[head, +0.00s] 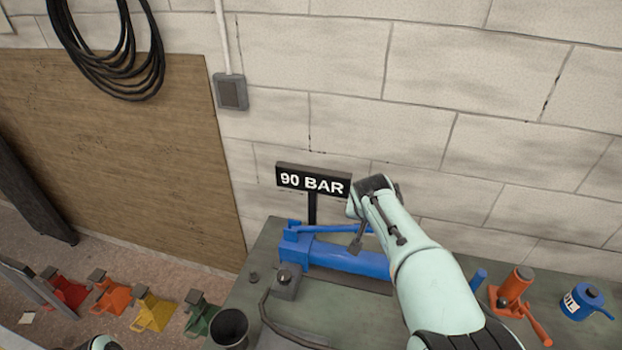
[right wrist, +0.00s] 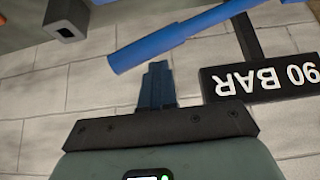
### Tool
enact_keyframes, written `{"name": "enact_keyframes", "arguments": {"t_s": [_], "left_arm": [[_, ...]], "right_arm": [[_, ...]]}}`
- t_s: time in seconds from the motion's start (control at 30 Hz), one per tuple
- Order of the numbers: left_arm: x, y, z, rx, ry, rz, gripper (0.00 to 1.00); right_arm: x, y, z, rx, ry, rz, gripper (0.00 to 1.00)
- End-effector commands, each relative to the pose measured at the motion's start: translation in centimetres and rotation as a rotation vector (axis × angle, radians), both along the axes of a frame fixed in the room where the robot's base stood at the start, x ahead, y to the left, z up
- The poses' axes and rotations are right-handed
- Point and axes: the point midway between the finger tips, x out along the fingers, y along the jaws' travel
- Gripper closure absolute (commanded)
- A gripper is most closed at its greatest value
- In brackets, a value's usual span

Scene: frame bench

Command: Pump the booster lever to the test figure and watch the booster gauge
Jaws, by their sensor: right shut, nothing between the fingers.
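The blue booster pump (head: 345,257) lies on the bench, with its blue lever (head: 330,229) running along above the body, close to level. The lever also crosses the right wrist view (right wrist: 185,38), just past my fingertips. My right gripper (head: 355,246) points down over the pump beside the lever; its fingers (right wrist: 157,85) are shut and empty. I cannot tell whether they touch the lever. A small grey box with a round dial (head: 285,279), perhaps the booster gauge, sits in front of the pump; its reading is too small to see. My left gripper is out of view.
A black sign reading "90 BAR" (head: 313,181) stands behind the pump. A dark cup (head: 230,326) is at the bench's front left. An orange jack (head: 515,285) and a blue canister (head: 585,301) stand at right. Several coloured stands (head: 152,311) are on the floor at left.

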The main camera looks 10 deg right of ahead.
Motion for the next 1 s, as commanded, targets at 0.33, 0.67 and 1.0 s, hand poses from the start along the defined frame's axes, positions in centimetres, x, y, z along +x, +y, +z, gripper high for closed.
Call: {"name": "enact_keyframes", "arguments": {"t_s": [0.33,0.67,1.0], "left_arm": [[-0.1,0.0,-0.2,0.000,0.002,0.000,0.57],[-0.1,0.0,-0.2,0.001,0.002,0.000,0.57],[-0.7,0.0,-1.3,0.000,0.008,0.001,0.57]], "right_arm": [[-0.1,-0.1,-0.3,-0.002,0.004,-0.002,1.00],[-0.1,-0.1,-0.3,-0.001,0.004,-0.002,1.00],[-0.2,-0.1,-1.8,-0.001,0.006,-0.001,1.00]]}}
